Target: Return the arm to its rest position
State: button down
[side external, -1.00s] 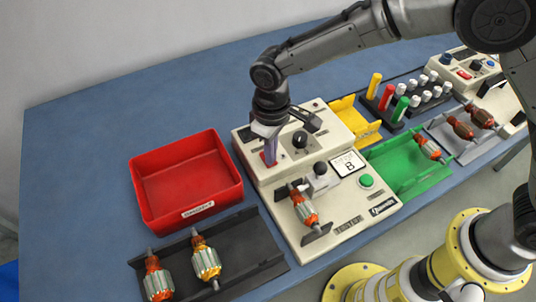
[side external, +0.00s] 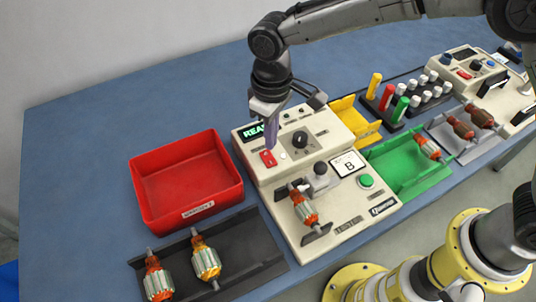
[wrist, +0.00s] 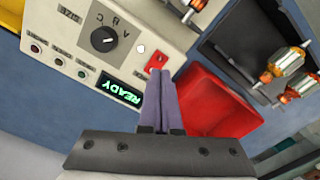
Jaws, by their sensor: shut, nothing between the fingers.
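My gripper (side external: 270,135) is shut and empty, its fingertips just above the red rocker switch (side external: 267,158) on the tester (side external: 330,222). In the wrist view the closed fingers (wrist: 159,80) point at the tester panel beside that red switch (wrist: 157,62). The tester's display (wrist: 121,90) is lit green and reads READY. The selector knob (wrist: 103,39) is on the panel. An armature (side external: 304,210) with orange ends lies on the tester's front supports. I cannot tell whether the fingertips touch the switch.
A red bin (side external: 187,180) stands left of the tester. A dark tray (side external: 245,262) holds two armatures. Right of the tester are a yellow tray (side external: 362,125), a green tray (side external: 385,160), a rack of colored cylinders (side external: 395,112) and a grey tray (side external: 475,150). The blue table behind is clear.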

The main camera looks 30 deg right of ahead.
jog(key=shift+r, duration=0.7)
jog(key=s+d+r+m+t+y, duration=0.1)
jog(key=d+r+m+t, duration=0.1)
jog(key=d+r, duration=0.7)
jog(key=s+d+r+m+t, duration=0.2)
jog(key=d+r, duration=0.6)
jog(key=d, duration=0.1)
jog(key=s+d+r+m+t, duration=0.2)
jog(key=s+d, duration=0.7)
jog(key=s, duration=0.2)
jog(key=s+d+f+h, duration=0.1)
jog(key=s+d+f, duration=0.1)
jog(key=s+f, duration=0.5)
jog(key=shift+s+f, duration=0.15)
jog(key=shift+s, duration=0.65)
